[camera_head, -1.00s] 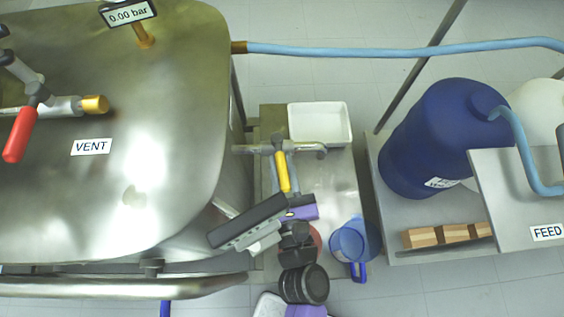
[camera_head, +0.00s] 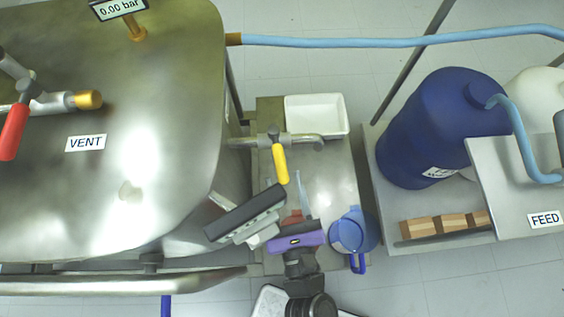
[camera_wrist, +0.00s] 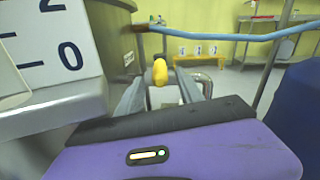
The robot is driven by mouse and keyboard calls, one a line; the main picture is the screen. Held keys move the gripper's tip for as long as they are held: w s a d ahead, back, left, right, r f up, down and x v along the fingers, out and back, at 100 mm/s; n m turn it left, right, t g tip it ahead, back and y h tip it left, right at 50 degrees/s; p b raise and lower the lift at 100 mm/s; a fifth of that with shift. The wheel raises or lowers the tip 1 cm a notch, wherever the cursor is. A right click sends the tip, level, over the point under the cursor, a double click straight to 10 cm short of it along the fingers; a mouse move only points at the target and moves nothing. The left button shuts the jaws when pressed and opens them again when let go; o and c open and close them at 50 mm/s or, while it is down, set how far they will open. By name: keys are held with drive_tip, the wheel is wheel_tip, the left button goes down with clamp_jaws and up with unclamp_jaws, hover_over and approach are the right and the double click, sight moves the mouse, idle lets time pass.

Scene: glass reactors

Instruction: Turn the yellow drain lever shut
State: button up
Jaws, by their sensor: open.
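The yellow drain lever (camera_head: 280,164) sits on a horizontal metal drain pipe (camera_head: 304,140) at the vessel's right side. In the head view its handle points down the picture, roughly across the pipe. In the wrist view the lever (camera_wrist: 160,72) shows ahead, between the two finger ends. My gripper (camera_head: 286,194) has a purple body and is below the lever in the head view. In the wrist view my gripper (camera_wrist: 163,84) has its fingers apart with nothing held. A gap shows between the purple body and the lever; fingertip contact cannot be told.
The steel vessel (camera_head: 110,180) stands close on the left. A white tray (camera_head: 316,116) and a blue jug (camera_head: 352,234) are on the small steel table (camera_head: 335,185). A blue drum (camera_head: 435,125) stands on the right. A blue hose (camera_head: 340,42) crosses above.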

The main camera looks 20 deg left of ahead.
drive_tip(key=shift+s+d, duration=0.3)
drive_tip(key=shift+s, duration=0.15)
